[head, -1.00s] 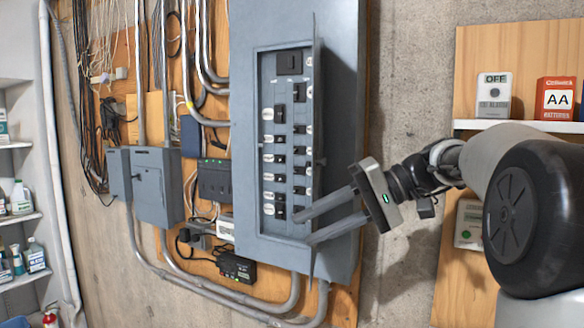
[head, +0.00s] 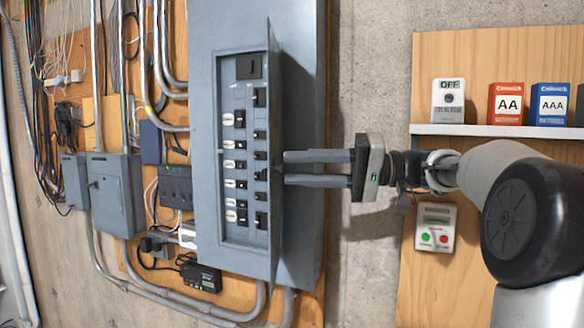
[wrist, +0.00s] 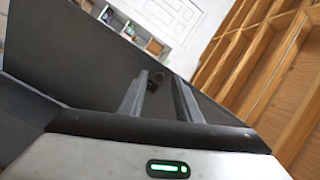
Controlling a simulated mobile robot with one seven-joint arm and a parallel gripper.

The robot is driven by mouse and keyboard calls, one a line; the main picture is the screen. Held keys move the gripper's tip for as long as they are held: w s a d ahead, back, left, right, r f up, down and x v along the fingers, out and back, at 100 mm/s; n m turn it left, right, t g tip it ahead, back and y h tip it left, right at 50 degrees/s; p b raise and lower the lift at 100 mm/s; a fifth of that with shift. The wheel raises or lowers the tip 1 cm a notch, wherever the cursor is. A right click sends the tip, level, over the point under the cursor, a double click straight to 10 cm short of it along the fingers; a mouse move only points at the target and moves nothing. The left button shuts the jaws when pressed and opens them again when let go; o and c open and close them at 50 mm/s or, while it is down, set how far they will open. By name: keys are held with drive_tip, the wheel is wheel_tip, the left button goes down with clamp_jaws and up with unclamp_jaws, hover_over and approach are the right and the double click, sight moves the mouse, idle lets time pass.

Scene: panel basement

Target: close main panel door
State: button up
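The grey main panel (head: 205,120) hangs on the wall in the head view, with rows of breakers showing. Its door (head: 276,150) stands open at the right of the breakers, seen nearly edge-on. My gripper (head: 285,169) is to the right of the door, about mid-height, with its two fingers level and pointing left. The fingers are apart with nothing between them. Their tips are at the door's right-hand face; I cannot tell whether they touch it. In the wrist view a large dark flat surface, seemingly the door (wrist: 70,65), fills the left beside the fingers (wrist: 160,95).
A wooden board at right carries a shelf (head: 500,130) with an OFF box (head: 449,100) and battery boxes (head: 506,103). A small box with green and red buttons (head: 436,227) is below. Smaller grey boxes (head: 118,195), conduits and cables are left of the panel.

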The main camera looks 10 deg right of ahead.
drive_tip(key=shift+x, duration=0.95)
drive_tip(key=shift+c, duration=0.3)
clamp_jaws()
drive_tip(key=shift+a+f, duration=0.1)
drive_tip(key=shift+f, duration=0.05)
